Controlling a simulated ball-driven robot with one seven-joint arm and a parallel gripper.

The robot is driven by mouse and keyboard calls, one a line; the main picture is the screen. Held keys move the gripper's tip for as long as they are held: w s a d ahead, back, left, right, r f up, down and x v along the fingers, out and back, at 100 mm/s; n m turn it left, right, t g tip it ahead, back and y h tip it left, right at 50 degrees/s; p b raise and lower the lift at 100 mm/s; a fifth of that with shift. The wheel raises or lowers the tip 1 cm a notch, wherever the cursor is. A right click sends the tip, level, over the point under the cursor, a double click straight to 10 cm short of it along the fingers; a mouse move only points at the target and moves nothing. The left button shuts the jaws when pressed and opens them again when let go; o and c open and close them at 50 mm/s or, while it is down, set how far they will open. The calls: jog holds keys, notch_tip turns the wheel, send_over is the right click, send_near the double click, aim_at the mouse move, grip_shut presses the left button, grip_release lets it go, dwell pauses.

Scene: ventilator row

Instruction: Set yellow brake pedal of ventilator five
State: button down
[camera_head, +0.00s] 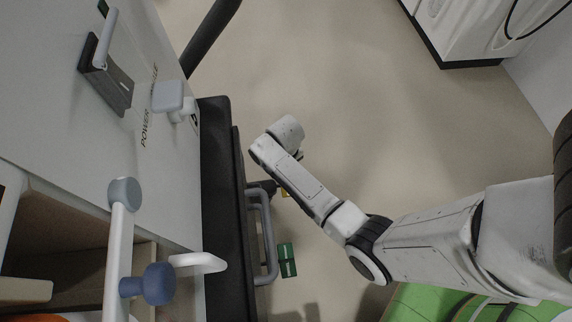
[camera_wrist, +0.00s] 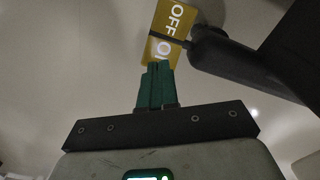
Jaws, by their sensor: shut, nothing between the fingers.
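The yellow brake pedal (camera_wrist: 172,22) shows at the top of the wrist view, marked OFF and ON, beside a dark rounded bar. In the head view only a small yellow sliver (camera_head: 285,193) shows, mostly hidden by my arm. My gripper (camera_wrist: 157,66) has green fingers that are shut together and empty. The fingertips overlap the ON end of the pedal in the picture; I cannot tell whether they touch it. In the head view my gripper is hidden under my arm. I cannot read a number on the ventilator.
A white cabinet (camera_head: 170,60) with a dark base edge (camera_head: 218,180) fills the left. A grey handle (camera_head: 268,235) sticks out beside a green pedal (camera_head: 287,260). White equipment (camera_head: 460,30) stands at upper right, and a green object (camera_head: 420,303) lies at lower right. The middle floor is clear.

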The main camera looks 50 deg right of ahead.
jog(key=shift+f+b, duration=0.55)
jog(key=shift+f, duration=0.3)
jog(key=shift+s+f+b, duration=0.1)
jog(key=shift+f+b, duration=0.25)
jog(key=shift+f, duration=0.3)
jog(key=shift+r, duration=0.15)
notch_tip(320, 180, up, 7)
jog(key=p, duration=0.8)
